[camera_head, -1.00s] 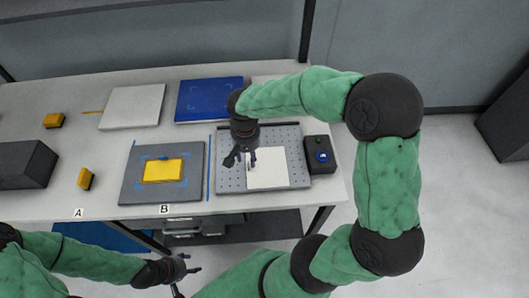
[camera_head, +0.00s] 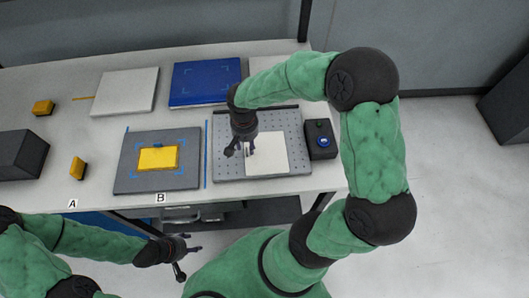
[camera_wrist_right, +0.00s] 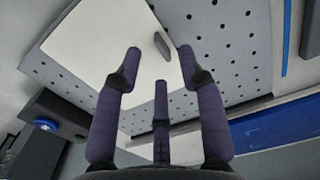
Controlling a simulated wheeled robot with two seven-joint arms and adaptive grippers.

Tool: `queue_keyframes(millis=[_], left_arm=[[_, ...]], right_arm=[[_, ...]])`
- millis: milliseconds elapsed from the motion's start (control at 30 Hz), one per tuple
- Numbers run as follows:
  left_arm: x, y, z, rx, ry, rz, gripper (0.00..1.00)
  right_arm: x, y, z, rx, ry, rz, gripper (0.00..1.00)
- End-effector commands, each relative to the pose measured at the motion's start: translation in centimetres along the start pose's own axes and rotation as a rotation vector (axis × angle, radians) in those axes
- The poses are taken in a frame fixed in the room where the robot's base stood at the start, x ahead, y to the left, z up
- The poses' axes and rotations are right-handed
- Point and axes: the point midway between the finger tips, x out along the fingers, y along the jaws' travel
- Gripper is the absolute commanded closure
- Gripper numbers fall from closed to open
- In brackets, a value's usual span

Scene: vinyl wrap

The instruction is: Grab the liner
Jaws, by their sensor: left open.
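A thin white square sheet (camera_head: 270,155), which looks like the liner, lies on the grey perforated plate (camera_head: 228,172) at the table's right. In the right wrist view the sheet (camera_wrist_right: 100,50) shows large, with a small grey tab (camera_wrist_right: 162,45) near its edge. My right gripper (camera_head: 240,151) is over the sheet's left side. In its wrist view its purple fingers (camera_wrist_right: 160,65) are spread and empty, with the tab just beyond and between the tips; contact cannot be told. My left gripper (camera_head: 192,258) is open and empty, in front of the table edge.
A grey pad (camera_head: 130,178) with a yellow block (camera_head: 158,158) lies left of the plate. A dark box with a blue button (camera_head: 320,140) stands right of it. A blue panel (camera_head: 205,80) and a white panel (camera_head: 125,90) lie behind. A black box (camera_head: 18,155) is far left.

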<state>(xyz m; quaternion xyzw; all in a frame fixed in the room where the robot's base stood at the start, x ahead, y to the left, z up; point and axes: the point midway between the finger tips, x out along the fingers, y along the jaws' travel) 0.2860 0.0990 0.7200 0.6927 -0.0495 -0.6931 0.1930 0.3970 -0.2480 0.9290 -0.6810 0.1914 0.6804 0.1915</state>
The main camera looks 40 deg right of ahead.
Motion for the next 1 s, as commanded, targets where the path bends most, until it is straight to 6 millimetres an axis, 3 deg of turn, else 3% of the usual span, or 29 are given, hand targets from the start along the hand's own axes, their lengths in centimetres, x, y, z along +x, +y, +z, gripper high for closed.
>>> queue_keyframes(millis=[200, 433, 667, 1000], left_arm=[[1.0, -0.3, 0.0, 0.000, 0.000, 0.000, 0.45], [0.9, -0.3, 0.0, 0.000, 0.000, 0.000, 0.45], [0.9, -0.3, 0.0, 0.000, 0.000, 0.000, 0.45], [0.9, -0.3, 0.0, 0.000, 0.000, 0.000, 0.45]], right_arm=[[3.1, 0.0, 0.0, 0.000, -0.002, 0.001, 0.60], [3.2, 0.0, 0.0, 0.000, 0.000, 0.000, 0.60], [3.2, 0.0, 0.0, -0.001, 0.000, 0.000, 0.99], [3.2, 0.0, 0.0, -0.001, 0.000, 0.000, 1.00]])
